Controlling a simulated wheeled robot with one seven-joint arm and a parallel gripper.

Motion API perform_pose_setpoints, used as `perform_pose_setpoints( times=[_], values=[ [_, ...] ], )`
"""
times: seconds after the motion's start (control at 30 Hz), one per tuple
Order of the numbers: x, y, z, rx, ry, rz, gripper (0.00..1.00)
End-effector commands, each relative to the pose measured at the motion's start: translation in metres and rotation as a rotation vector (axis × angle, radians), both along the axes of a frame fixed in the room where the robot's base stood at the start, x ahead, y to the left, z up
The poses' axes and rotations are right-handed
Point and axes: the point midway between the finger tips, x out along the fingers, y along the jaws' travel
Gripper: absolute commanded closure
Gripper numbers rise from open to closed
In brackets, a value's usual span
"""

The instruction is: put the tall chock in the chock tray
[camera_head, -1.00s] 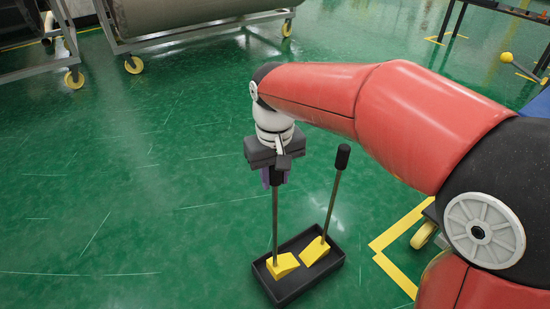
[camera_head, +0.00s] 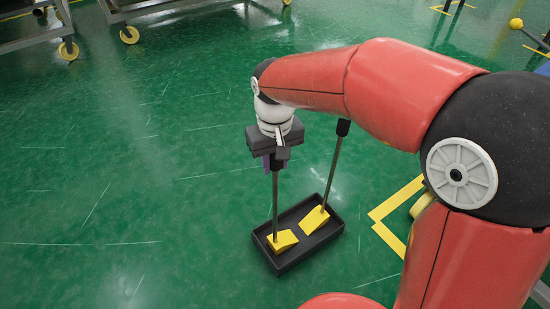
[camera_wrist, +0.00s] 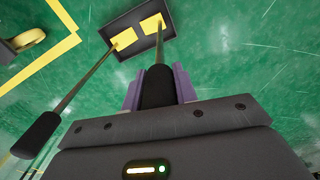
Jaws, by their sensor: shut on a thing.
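The tall chock is a yellow wedge (camera_head: 283,241) on a long thin upright rod with a dark grip. My gripper (camera_head: 272,164) is shut on that grip, above the chock tray. The grip (camera_wrist: 157,88) shows between the purple fingers in the wrist view. The wedge is within the left part of the black chock tray (camera_head: 283,271), inside its rim as seen. I cannot tell whether it touches the tray floor. A second yellow chock (camera_head: 314,219) sits in the right part of the tray, apart from the held one, its rod tilted to the right.
The second chock's dark grip (camera_head: 343,127) stands up close to my arm. Yellow floor tape (camera_head: 390,238) and a yellow caster lie right of the tray. A wheeled rack (camera_head: 130,10) is at the back left. The green floor left of the tray is clear.

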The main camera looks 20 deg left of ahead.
Motion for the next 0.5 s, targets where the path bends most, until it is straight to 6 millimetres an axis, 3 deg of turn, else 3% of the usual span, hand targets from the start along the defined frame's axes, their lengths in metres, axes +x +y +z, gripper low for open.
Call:
perform_pose_setpoints(
  times=[0.07, 0.1, 0.23, 0.5],
  values=[
    [0.0005, 0.0004, -0.0013, 0.002, -0.003, 0.000, 1.00],
    [0.0000, 0.0001, -0.0020, 0.000, 0.000, 0.000, 0.66],
    [-0.0001, 0.0001, -0.0020, 0.000, 0.000, 0.000, 0.50],
    [-0.0001, 0.0001, -0.0011, 0.000, 0.000, 0.000, 0.50]
  ],
)
